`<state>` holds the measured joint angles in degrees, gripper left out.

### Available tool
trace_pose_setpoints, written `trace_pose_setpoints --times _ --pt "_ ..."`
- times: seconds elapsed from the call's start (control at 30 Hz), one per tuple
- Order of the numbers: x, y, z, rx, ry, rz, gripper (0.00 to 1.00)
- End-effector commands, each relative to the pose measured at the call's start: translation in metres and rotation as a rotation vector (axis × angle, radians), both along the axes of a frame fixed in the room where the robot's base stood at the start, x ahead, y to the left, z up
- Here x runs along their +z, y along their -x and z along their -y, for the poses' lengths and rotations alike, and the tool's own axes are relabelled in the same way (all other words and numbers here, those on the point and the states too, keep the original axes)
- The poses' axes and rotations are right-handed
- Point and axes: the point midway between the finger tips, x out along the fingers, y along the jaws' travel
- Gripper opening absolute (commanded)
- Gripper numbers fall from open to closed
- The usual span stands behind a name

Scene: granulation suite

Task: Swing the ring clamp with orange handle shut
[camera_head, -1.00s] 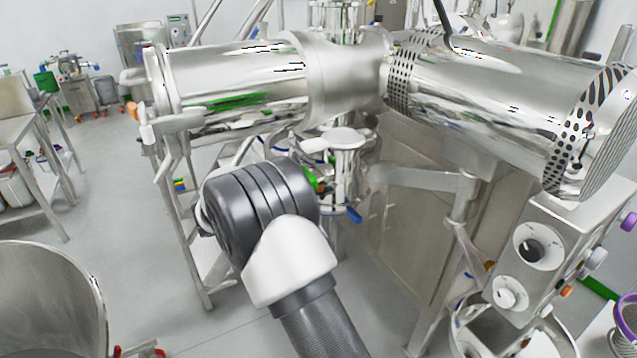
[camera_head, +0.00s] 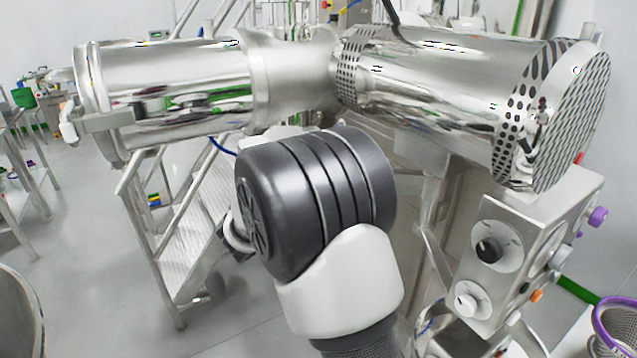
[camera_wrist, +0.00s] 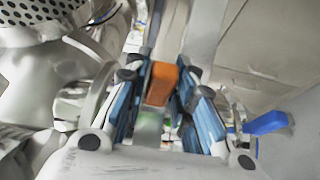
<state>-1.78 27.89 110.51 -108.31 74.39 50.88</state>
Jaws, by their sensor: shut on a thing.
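In the wrist view the orange handle (camera_wrist: 160,84) of the ring clamp sits between the blue pads of my gripper (camera_wrist: 162,92). My gripper is shut on this handle. Pale metal runs up behind the handle, but blur keeps me from telling the clamp's ring or how far it stands open. In the head view my own dark wrist joint and white arm link cover the middle, so the gripper and the orange handle are hidden there.
A shiny horizontal cylinder (camera_head: 180,85) and a perforated-ended drum (camera_head: 440,90) stand above and behind my arm. A control box (camera_head: 515,260) with knobs is at right. Metal steps (camera_head: 195,230) stand left. A blue handle (camera_wrist: 265,123) is right of my gripper.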

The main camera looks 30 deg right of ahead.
Motion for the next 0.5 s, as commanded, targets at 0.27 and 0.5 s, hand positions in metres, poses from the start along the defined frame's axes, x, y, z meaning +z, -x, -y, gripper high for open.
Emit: trace_pose_setpoints --times 0.27,0.5 --pt "0.0026 0.0007 0.0019 -0.008 0.002 0.004 0.31" --pt "0.0014 0.0007 0.0013 -0.007 0.001 0.003 0.40"
